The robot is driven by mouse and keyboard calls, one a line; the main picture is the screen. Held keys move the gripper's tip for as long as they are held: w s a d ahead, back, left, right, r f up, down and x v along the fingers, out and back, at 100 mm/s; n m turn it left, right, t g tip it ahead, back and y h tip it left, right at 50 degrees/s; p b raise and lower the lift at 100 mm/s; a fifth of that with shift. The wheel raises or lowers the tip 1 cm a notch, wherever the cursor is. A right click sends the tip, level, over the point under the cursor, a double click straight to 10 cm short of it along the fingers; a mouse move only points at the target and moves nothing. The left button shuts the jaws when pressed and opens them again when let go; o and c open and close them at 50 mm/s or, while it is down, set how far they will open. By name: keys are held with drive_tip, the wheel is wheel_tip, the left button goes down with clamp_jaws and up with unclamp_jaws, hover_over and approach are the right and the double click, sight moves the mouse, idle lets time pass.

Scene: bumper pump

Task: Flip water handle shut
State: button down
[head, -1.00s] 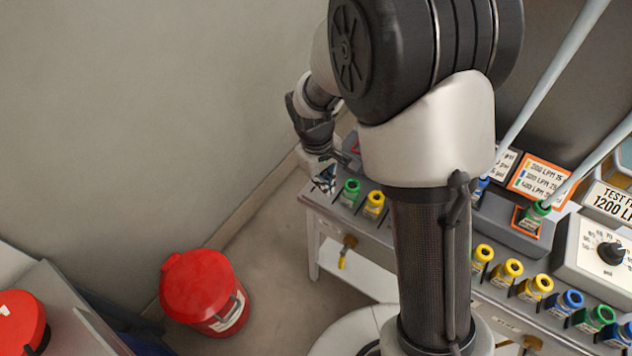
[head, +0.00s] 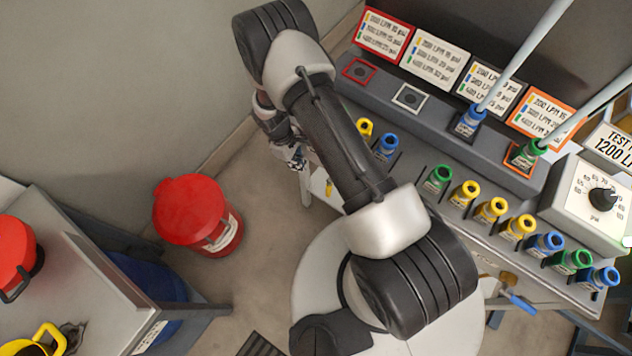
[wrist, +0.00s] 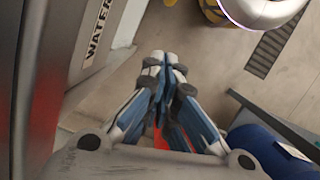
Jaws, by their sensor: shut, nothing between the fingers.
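A brass valve with a blue handle (head: 520,302) sits under the front edge of the pump bench at the lower right of the head view. A smaller yellow handle (head: 328,188) hangs below the bench at its left end. I cannot tell from a label which one is the water handle. My gripper (head: 294,158) is at the bench's left end, close to the yellow handle and far from the blue one. In the wrist view its fingers (wrist: 161,60) are together and empty. A WATER label (wrist: 97,30) shows on a panel left of them; no handle is clear there.
The bench carries several coloured nozzles, such as a green one (head: 438,178), and a dial box (head: 590,205). A red bucket (head: 198,215) stands on the floor at left. A metal table (head: 80,270) with a blue bin (head: 150,290) under it is at lower left. Floor between is clear.

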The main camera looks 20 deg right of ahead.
drive_tip(key=s+d+f+b, duration=0.3)
drive_tip(key=s+d+f, duration=0.1)
drive_tip(key=f, duration=0.5)
drive_tip(key=shift+s+d+f+b, duration=0.2)
drive_tip(key=shift+d+f+b, duration=0.1)
drive_tip(key=shift+d, duration=0.1)
drive_tip(key=shift+s, duration=0.1)
